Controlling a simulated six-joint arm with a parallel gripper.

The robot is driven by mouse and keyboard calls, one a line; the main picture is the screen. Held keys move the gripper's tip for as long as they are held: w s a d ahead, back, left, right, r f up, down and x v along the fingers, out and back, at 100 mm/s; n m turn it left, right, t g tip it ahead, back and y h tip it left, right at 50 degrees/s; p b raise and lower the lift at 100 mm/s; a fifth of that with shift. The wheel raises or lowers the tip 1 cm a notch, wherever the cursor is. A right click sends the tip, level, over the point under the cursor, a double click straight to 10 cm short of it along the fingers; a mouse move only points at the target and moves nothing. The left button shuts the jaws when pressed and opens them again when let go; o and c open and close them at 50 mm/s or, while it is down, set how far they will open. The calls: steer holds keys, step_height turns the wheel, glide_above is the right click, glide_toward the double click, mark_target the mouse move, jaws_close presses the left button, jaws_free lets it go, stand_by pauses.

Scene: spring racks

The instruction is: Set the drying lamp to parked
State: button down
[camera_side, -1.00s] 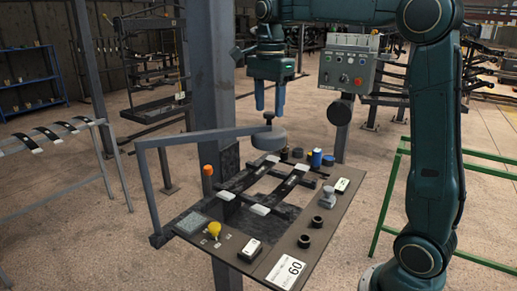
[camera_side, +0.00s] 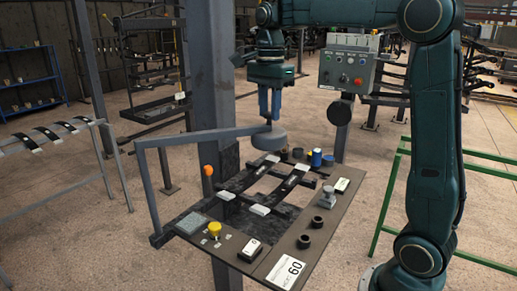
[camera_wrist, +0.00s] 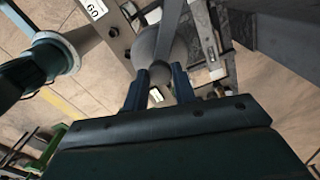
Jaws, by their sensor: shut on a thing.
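The drying lamp is a grey bent arm (camera_side: 200,135) with a round grey head (camera_side: 270,141) at its end and a small dark knob on top. The lamp head hangs over the far end of the work board. My gripper (camera_side: 269,118) points down from above and is shut on the lamp's knob, which its fingers mostly hide. In the wrist view my gripper (camera_wrist: 161,82) has its fingers at the lamp head (camera_wrist: 148,45), with the lamp arm (camera_wrist: 172,30) running away from it.
The board (camera_side: 325,232) below carries two dark springs with white clips, a yellow button (camera_side: 214,228), black rings and a blue cylinder (camera_side: 316,157). A grey post (camera_side: 212,70) stands behind the lamp. A control box (camera_side: 347,70) is at the right rear.

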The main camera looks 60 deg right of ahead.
steer(key=shift+s+a, duration=0.1)
steer(key=shift+s+a+m, duration=0.4)
steer(key=shift+s+a, duration=0.2)
steer(key=shift+s, duration=0.05)
steer(key=s+a+m, duration=0.4)
steer(key=a, duration=0.6)
steer(key=s+a+m, duration=0.4)
steer(key=s+a, duration=0.1)
steer(key=a, duration=0.4)
steer(key=shift+s+a, duration=0.3)
steer(key=shift+a, duration=0.05)
steer(key=shift+r, duration=0.1)
steer(key=c, duration=1.1)
jaws_free()
steer(key=shift+c, duration=0.2)
steer(key=shift+r, duration=0.1)
